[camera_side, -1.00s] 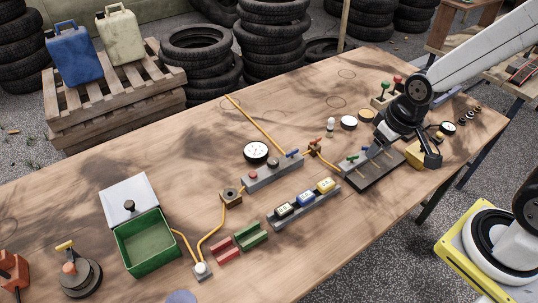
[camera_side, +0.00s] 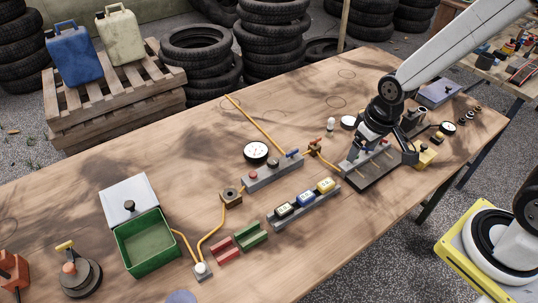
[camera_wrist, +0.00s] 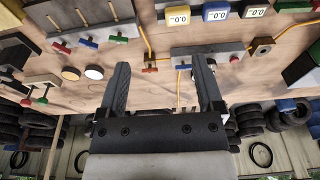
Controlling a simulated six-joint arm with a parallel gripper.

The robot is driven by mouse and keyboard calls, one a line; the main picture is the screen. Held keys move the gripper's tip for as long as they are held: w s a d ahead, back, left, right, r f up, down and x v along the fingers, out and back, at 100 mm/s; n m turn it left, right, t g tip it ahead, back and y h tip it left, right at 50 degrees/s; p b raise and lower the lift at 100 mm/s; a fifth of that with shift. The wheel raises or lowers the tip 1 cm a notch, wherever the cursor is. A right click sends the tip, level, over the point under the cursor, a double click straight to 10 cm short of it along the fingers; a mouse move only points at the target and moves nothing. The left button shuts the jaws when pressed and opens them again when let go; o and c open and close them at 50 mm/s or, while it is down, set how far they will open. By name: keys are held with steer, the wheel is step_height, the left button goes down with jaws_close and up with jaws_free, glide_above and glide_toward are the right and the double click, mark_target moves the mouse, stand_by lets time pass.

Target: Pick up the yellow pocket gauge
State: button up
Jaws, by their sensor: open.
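The yellow pocket gauge (camera_side: 325,185) sits at the right end of a grey rail (camera_side: 303,209), beside a blue gauge (camera_side: 306,197) and a dark one (camera_side: 285,210). In the wrist view the yellow gauge (camera_wrist: 177,14) is at the top edge, partly cut off, left of the blue gauge (camera_wrist: 215,14). My gripper (camera_side: 382,158) is open and empty, above the grey peg board to the right of the yellow gauge and apart from it. Its two spread fingers (camera_wrist: 161,72) show in the wrist view with nothing between them.
The peg board (camera_side: 373,180) with upright pegs lies under my gripper. A grey valve block with a dial (camera_side: 256,152) and orange hoses is behind the rail. Red and green blocks (camera_side: 250,234) and an open green box (camera_side: 146,242) stand to the left.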

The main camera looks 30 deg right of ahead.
steer(key=g, duration=0.2)
glide_above(326, 183)
step_height(326, 183, down, 10)
steer(key=shift+r, duration=0.15)
steer(key=shift+f, duration=1.35)
steer(key=shift+d+f, duration=0.1)
steer(key=shift+f, duration=2.5)
steer(key=c, duration=1.1)
